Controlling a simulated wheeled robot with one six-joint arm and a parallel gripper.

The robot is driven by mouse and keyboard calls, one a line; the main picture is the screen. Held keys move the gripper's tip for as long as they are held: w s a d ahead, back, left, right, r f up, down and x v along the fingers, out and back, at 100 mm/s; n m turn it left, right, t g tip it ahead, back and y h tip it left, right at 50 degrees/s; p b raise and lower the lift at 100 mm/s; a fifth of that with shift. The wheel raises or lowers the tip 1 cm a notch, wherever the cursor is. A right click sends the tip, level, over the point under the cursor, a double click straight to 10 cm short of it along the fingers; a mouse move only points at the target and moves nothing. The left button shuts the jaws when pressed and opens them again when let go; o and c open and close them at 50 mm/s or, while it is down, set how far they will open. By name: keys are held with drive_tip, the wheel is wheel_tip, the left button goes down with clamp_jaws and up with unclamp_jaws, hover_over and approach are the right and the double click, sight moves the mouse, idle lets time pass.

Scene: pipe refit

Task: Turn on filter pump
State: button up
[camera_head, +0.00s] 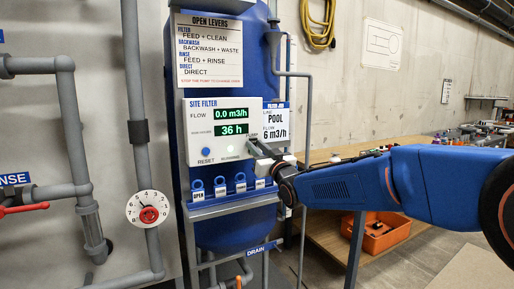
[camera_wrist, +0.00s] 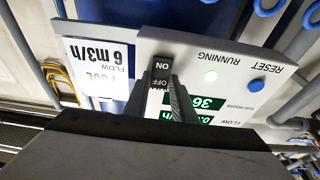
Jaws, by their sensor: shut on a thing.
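The site filter control box (camera_head: 217,114) is white and hangs on the blue filter tank. Its display reads flow 0.0 m3/h and 36 h. My gripper (camera_head: 258,147) is at the box's lower right corner. The wrist view shows the box upside down. There, my gripper (camera_wrist: 160,92) is shut on the pump switch (camera_wrist: 162,72), a dark rocker marked ON and OFF. The fingers hide part of the switch and the display. The running light (camera_wrist: 211,76) glows pale green beside the blue reset button (camera_wrist: 257,85).
A wooden bench (camera_head: 330,235) with an orange crate (camera_head: 380,235) is behind my arm.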

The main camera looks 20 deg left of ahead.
drive_tip(key=o, duration=1.1)
drive_tip(key=shift+c, duration=0.2)
drive_tip(key=v, duration=1.7)
drive_tip(key=shift+s+f, duration=0.2)
drive_tip(key=shift+d, duration=0.1)
